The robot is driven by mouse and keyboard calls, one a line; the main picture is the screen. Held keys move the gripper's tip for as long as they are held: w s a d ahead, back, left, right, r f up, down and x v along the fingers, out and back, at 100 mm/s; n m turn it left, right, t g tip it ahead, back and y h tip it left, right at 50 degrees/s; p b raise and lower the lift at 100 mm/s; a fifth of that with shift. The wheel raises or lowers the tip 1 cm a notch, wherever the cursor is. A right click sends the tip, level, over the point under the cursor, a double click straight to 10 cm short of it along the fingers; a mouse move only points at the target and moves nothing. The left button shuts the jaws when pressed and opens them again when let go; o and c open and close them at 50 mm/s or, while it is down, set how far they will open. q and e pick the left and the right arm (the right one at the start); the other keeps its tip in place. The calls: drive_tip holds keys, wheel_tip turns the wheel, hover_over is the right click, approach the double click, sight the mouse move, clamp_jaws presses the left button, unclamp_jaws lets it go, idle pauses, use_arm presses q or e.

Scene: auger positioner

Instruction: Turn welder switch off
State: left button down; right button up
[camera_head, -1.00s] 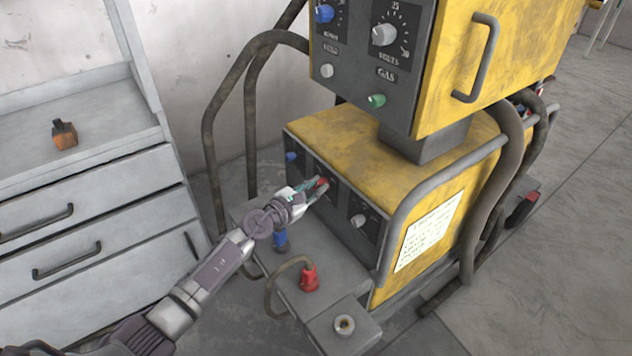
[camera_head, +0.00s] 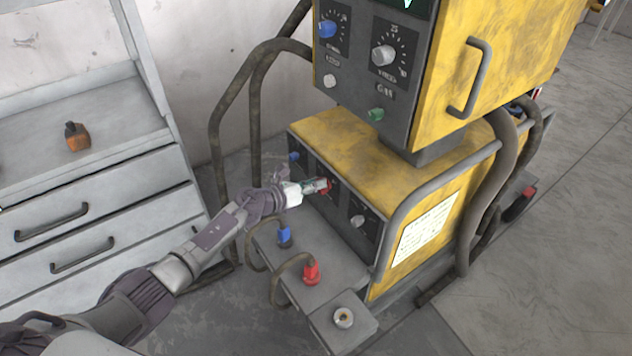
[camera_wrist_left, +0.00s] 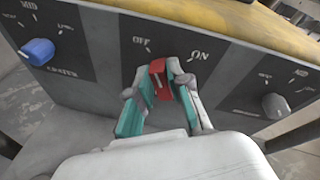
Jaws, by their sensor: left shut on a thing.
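The welder (camera_head: 352,140) is a yellow machine with a dark front panel. Its red switch (camera_wrist_left: 158,78) sits on the lower panel, below the printed words OFF and ON in the left wrist view. The switch's upper end lies between the OFF and ON marks. In the head view my left gripper (camera_head: 318,187) reaches the panel from the left. My right gripper is not in view.
A blue knob (camera_wrist_left: 38,51) is left of the switch and a grey knob (camera_wrist_left: 275,106) is right of it. Blue (camera_head: 285,235) and red (camera_head: 311,271) cable plugs stand on the ledge below. A grey drawer cabinet (camera_head: 105,215) is at left.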

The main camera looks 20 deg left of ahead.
use_arm(q)
drive_tip(key=shift+a+f+n+g+h, duration=0.1)
drive_tip(key=shift+n+g+h, duration=0.15)
drive_tip(key=shift+n, duration=0.35)
drive_tip(key=shift+a+f+n+g+h, duration=0.1)
drive_tip(key=shift+n+g+h, duration=0.15)
drive_tip(key=shift+n, duration=0.35)
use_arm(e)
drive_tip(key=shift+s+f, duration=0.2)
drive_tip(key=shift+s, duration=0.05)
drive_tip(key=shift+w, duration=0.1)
use_arm(q)
drive_tip(key=c, duration=1.1)
unclamp_jaws()
drive_tip(key=shift+w, duration=0.1)
drive_tip(key=shift+r, duration=0.1)
drive_tip(key=v, duration=1.2)
